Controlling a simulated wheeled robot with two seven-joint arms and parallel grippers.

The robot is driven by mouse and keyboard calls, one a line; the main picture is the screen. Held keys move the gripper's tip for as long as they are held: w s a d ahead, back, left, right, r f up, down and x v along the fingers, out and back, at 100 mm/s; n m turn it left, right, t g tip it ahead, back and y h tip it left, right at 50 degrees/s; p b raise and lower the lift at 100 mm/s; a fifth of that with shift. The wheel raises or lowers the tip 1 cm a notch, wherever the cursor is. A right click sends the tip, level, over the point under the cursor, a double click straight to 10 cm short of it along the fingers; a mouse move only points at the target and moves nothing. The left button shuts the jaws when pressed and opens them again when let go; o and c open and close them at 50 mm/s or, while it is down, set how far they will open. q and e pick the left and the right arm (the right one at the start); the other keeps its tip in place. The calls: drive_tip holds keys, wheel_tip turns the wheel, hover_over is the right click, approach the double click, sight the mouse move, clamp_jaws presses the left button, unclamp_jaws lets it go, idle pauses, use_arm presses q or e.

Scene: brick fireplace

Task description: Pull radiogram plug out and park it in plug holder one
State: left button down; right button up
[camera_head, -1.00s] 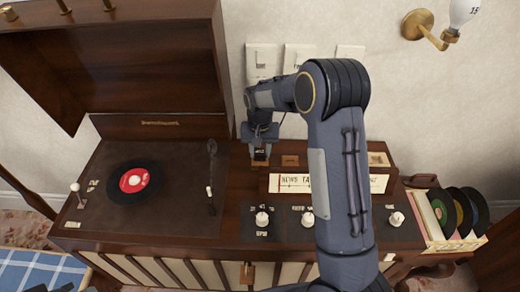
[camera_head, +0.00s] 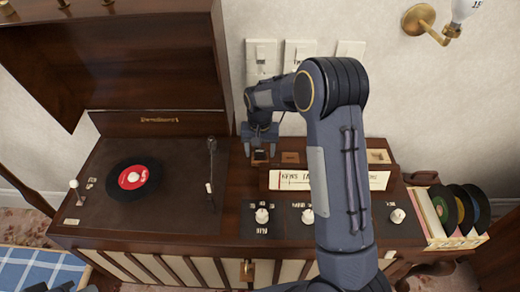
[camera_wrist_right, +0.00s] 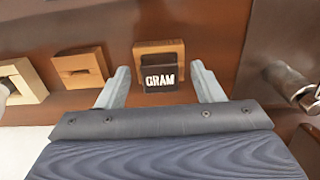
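The black radiogram plug (camera_head: 260,155), lettered "GRAM" in the right wrist view (camera_wrist_right: 160,80), sits upright in the leftmost wooden holder block at the back of the radiogram. That block's rim (camera_wrist_right: 158,48) shows behind the plug in the wrist view. My right gripper (camera_head: 259,149) is just above the block. Its fingers (camera_wrist_right: 160,67) stand open on either side of the plug, with a gap to each side. How deep the plug sits is hidden. A dark part at the bottom left edge of the head view is probably my left gripper (camera_head: 65,287); its fingers cannot be made out.
More wooden blocks stand to the right, a middle one (camera_head: 290,158) and a far one (camera_head: 378,157). White wall sockets (camera_head: 262,60) are behind my right arm. The turntable with a record (camera_head: 133,177), knobs (camera_head: 262,215) and a record rack (camera_head: 450,240) lie around.

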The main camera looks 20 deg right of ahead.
drive_tip(key=shift+r, duration=0.1)
wheel_tip(320, 180, up, 8)
drive_tip(key=shift+f, duration=0.2)
idle(0.5)
drive_tip(key=s+r+t+y+p, duration=0.1)
drive_tip(key=s+r+y+p, duration=0.15)
drive_tip(key=s+r, duration=0.6)
drive_tip(key=s+a+r+n+t+p, duration=0.1)
drive_tip(key=s+a+r+t+p, duration=0.1)
drive_tip(key=s, duration=0.9)
drive_tip(key=s+a+r+n+t+y+p, duration=0.1)
drive_tip(key=s+r, duration=0.4)
drive_tip(key=s, duration=0.6)
drive_tip(key=shift+a+n+t+p, duration=0.8)
drive_tip(key=shift+a+p, duration=0.1)
drive_tip(key=shift+a, duration=0.35)
drive_tip(key=shift+s, duration=0.1)
